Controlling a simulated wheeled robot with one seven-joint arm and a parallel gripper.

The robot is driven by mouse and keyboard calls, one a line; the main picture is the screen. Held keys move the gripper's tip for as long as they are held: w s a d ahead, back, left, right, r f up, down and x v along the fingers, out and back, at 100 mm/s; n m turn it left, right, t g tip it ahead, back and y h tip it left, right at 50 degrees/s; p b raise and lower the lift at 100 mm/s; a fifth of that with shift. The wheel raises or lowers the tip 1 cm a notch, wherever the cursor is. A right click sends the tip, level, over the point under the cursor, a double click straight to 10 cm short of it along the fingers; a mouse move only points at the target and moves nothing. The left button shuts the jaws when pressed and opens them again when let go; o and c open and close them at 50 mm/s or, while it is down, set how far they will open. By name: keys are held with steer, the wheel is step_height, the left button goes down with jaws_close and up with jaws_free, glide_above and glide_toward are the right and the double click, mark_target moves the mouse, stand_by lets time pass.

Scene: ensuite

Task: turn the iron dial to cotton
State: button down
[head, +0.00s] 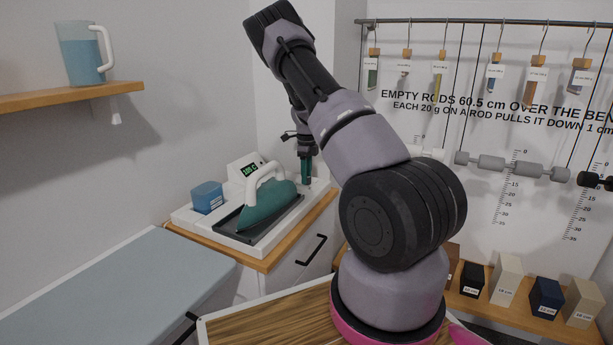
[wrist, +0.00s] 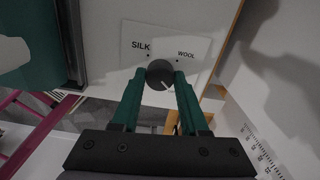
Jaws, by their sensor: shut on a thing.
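The dial (wrist: 160,70) is a dark round knob on a white label plate in the wrist view. A pale pointer line on the knob points to the lower right in that view. My gripper (wrist: 160,78) is shut on the dial, with a teal finger on each side. In the head view my gripper (head: 306,178) points down at the right end of the white iron station (head: 228,239), beside the teal iron (head: 266,208), and hides the dial.
The iron lies on a dark tray next to a green-lit display (head: 249,169) and a blue box (head: 208,197). A shelf with a jug (head: 82,55) is above left. Hanging rods (head: 490,162) are at right.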

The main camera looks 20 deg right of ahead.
steer(key=shift+m, duration=0.6)
steer(key=shift+c, duration=2.1)
jaws_free()
step_height(320, 180, up, 11)
steer(key=shift+f, duration=0.1)
